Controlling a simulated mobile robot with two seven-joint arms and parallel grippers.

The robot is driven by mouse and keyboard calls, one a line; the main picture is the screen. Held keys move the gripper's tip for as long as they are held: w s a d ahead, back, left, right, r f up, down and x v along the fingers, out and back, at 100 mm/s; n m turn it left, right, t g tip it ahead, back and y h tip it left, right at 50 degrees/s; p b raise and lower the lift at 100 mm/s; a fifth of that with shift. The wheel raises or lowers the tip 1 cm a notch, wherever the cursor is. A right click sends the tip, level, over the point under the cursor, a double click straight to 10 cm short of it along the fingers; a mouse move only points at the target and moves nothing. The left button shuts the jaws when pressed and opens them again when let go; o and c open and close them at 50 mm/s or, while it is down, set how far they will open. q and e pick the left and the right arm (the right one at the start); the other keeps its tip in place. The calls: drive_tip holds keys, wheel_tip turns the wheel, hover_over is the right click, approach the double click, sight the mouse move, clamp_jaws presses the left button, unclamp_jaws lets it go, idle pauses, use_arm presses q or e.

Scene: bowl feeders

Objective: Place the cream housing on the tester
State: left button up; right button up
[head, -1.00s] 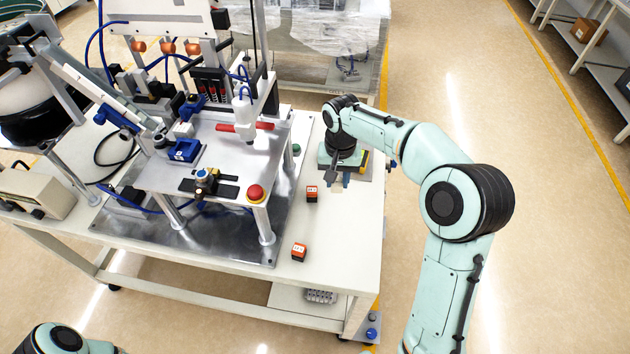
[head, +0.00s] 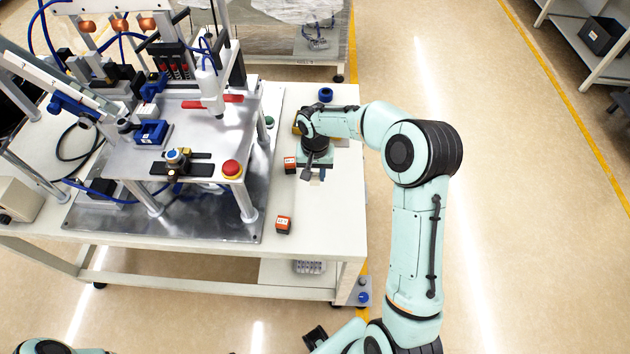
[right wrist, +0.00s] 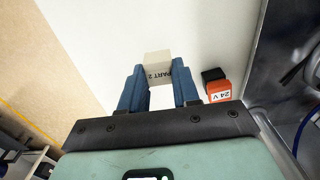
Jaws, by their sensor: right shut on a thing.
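The cream housing (right wrist: 157,66), a small block marked "PART 2", shows between the fingertips in the right wrist view. My right gripper (right wrist: 158,82) is shut on it, with one blue-grey finger on each side. In the head view my right gripper (head: 315,174) points down over the right part of the white table, and I cannot make out the housing there. A metal station (head: 190,130) with a raised plate, blue fixtures and a red button stands left of the gripper. No tester label is readable, so I cannot tell whether this is the tester.
Two orange-and-black blocks stand on the table: one (head: 290,165) just left of my right gripper, one (head: 283,225) nearer the front edge. A blue round part (head: 325,95) sits at the back right. The white table (head: 325,225) is bare at its front right.

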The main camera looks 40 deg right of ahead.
sight(315, 182)
drive_tip(key=shift+f, duration=2.15)
drive_tip(key=shift+f, duration=0.1)
drive_tip(key=o, duration=0.6)
drive_tip(key=shift+f, duration=0.15)
drive_tip(key=o, duration=0.4)
